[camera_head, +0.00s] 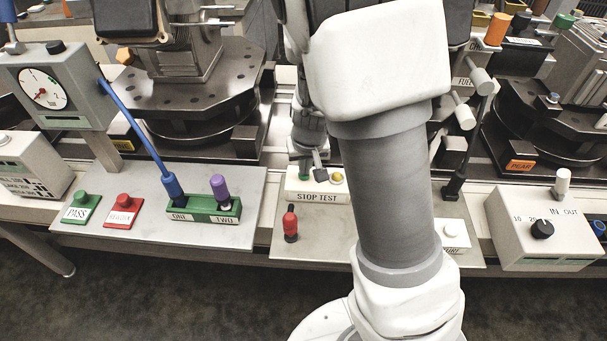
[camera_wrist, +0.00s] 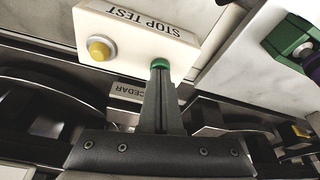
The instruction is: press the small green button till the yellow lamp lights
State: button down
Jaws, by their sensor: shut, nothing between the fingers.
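A white box labelled STOP TEST (camera_head: 318,196) stands on the bench, partly behind my arm; it also shows in the wrist view (camera_wrist: 140,36). It carries a yellow lamp (camera_wrist: 101,49), also seen in the head view (camera_head: 337,176), and a small green button (camera_wrist: 160,62) beside it. The lamp is plain yellow with no clear glow. My gripper (camera_wrist: 160,75) is shut and empty, its fingertips at the green button and covering part of it. I cannot tell whether they touch or press it.
A larger green PASS button (camera_head: 81,201) and a red button (camera_head: 123,202) lie at left. A green ONE/TWO block (camera_head: 205,210) holds blue and purple plugs. A red-topped knob (camera_head: 290,221) stands before the STOP TEST box. A white control box (camera_head: 545,229) is at right.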

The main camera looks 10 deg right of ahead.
aim_at(305, 177)
jog(key=shift+f, duration=0.2)
dwell(0.5)
jog(key=shift+f+b, duration=0.15)
jog(key=shift+b, duration=0.25)
notch_tip(305, 177, up, 6)
jog(key=p, duration=0.5)
jog(key=shift+p, duration=0.4)
jog(key=p+v, duration=0.8)
jog(key=v, duration=0.9)
jog(key=s+r+t, duration=0.2)
jog(key=s+r, duration=1.1)
jog(key=s, duration=0.2)
jog(key=shift+d+n, duration=0.3)
jog(key=shift+d, duration=0.1)
jog(key=shift+s+r, duration=0.1)
jog(key=shift+r, duration=0.05)
